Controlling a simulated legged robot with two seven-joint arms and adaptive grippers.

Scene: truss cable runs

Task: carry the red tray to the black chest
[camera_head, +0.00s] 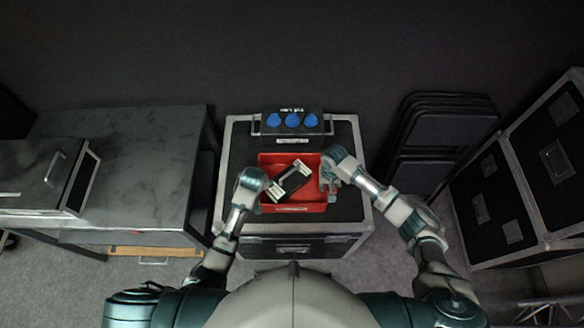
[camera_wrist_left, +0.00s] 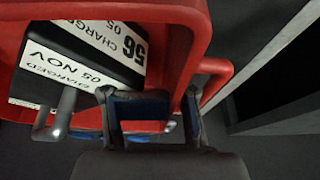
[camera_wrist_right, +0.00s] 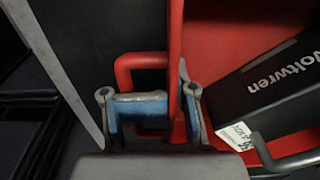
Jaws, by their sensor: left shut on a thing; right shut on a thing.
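The red tray (camera_head: 306,207) is over the top of the black chest (camera_head: 346,207) in the head view; I cannot tell whether it rests there or hangs just above. A black pack (camera_head: 291,180) with white labels and a grey handle lies in the tray. My left gripper (camera_head: 257,185) is shut on the tray's left side, its fingers around the red handle and wall (camera_wrist_left: 182,45) in the left wrist view. My right gripper (camera_head: 331,171) is shut on the opposite side, at the red handle (camera_wrist_right: 135,62) in the right wrist view.
A black box with several blue knobs (camera_head: 292,121) stands at the chest's back edge. A dark table (camera_head: 135,150) with a case (camera_head: 35,175) is at left. Folded black chairs (camera_head: 440,130) and large black cases (camera_head: 500,205) are at right.

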